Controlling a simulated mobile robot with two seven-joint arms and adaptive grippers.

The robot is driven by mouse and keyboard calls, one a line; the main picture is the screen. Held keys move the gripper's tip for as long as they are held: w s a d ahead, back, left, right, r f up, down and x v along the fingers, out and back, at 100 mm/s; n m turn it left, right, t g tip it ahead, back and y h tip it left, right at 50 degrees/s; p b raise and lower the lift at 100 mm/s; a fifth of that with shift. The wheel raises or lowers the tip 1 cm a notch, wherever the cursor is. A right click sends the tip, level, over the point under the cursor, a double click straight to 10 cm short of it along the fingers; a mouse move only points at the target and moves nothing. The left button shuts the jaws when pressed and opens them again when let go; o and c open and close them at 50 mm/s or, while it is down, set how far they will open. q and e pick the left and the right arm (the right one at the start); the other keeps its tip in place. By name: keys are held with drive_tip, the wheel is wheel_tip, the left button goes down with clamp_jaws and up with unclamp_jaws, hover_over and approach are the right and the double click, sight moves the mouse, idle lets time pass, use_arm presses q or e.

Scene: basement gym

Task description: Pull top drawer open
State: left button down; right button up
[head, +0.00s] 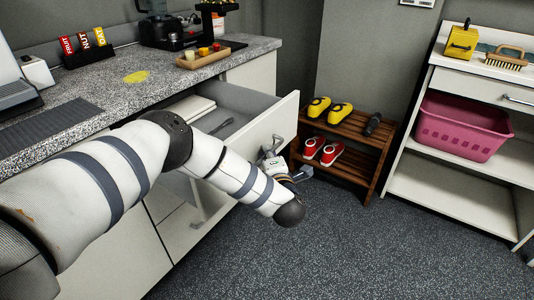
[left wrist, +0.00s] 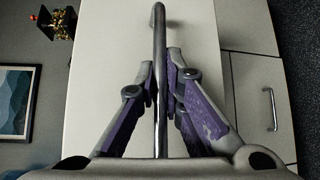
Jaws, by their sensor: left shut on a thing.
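The white top drawer (head: 279,118) under the speckled counter stands pulled out, with its grey inside showing in the head view. A pale flat stack (head: 190,109) and a dark slim item (head: 222,127) lie in it. My left gripper (head: 270,153) is at the drawer's front, partly hidden behind my left arm. In the left wrist view my left gripper (left wrist: 162,95) is shut on the metal bar handle (left wrist: 159,35), with one finger on each side of it. The drawer front (left wrist: 205,40) fills the middle of that view. My right gripper is not in view.
The counter (head: 110,92) holds a wooden tray (head: 210,55) and a coffee machine (head: 165,30). A wooden shoe rack (head: 345,150) stands beyond the drawer. A white shelf unit (head: 440,190) with a pink basket (head: 462,127) is at right. The floor (head: 400,255) in front is clear.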

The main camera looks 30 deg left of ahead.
use_arm(q)
drive_tip(key=c, duration=1.7)
unclamp_jaws()
drive_tip(key=v, duration=1.2)
